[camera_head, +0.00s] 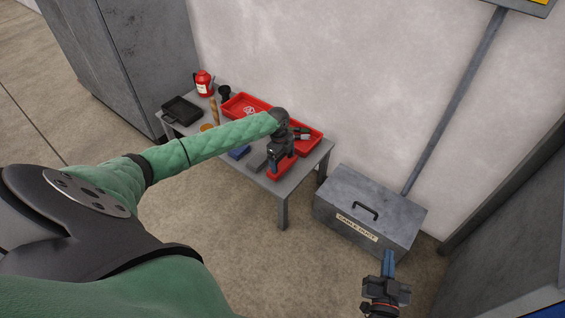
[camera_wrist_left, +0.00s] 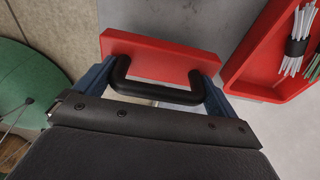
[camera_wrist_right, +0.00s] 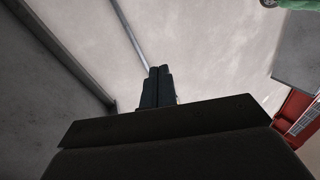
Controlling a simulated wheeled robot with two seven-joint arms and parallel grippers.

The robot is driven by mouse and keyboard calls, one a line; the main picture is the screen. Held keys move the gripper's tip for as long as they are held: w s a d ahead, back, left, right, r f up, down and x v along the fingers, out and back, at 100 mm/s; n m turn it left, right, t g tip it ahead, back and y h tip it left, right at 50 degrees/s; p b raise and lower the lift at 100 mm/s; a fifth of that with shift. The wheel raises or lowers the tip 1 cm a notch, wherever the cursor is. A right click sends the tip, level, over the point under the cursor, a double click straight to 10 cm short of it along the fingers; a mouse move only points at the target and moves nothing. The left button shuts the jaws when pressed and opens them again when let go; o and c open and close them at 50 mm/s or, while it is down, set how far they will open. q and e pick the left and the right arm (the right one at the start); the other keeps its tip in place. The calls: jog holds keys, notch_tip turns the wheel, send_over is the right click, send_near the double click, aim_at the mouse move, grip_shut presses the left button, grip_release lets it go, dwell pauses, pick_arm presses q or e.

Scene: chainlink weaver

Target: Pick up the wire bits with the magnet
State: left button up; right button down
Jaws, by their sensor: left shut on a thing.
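The magnet (camera_head: 282,168) is a red block with a black handle, at the near right corner of the table. My left gripper (camera_head: 275,158) is shut on its handle. In the left wrist view the red block (camera_wrist_left: 160,57) lies beyond the blue fingers, which flank the black handle (camera_wrist_left: 158,94). I cannot tell whether the block touches the tabletop. No loose wire bits can be made out clearly; small pale pieces (camera_head: 250,110) lie in the red tray. My right gripper (camera_head: 389,264) is empty, its fingers together, in front of the grey chest.
The grey table (camera_head: 283,200) carries a red tray (camera_head: 234,104), a black pan (camera_head: 182,108), a red canister (camera_head: 204,83) and a blue item (camera_head: 239,153). Banded white sticks (camera_wrist_left: 297,48) lie in a tray. A grey chest (camera_head: 369,215) stands to the right. A wall is behind.

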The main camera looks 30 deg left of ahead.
pick_arm(q)
jog(key=s+d+r+p, duration=0.2)
jog(key=s+d+r, duration=0.4)
jog(key=d, duration=0.3)
jog(key=shift+s+d+r, duration=0.25)
jog(key=shift+s+r, duration=0.15)
jog(key=shift+r, duration=0.5)
pick_arm(e)
jog(key=s+f+g, duration=0.4)
jog(key=f, duration=0.6)
jog(key=s+f+g+h, duration=0.1)
jog(key=s+f+g, duration=0.3)
jog(key=f, duration=0.7)
jog(key=shift+s+d+f, duration=0.2)
jog(key=shift+s+d, duration=0.15)
jog(key=shift+s, duration=0.2)
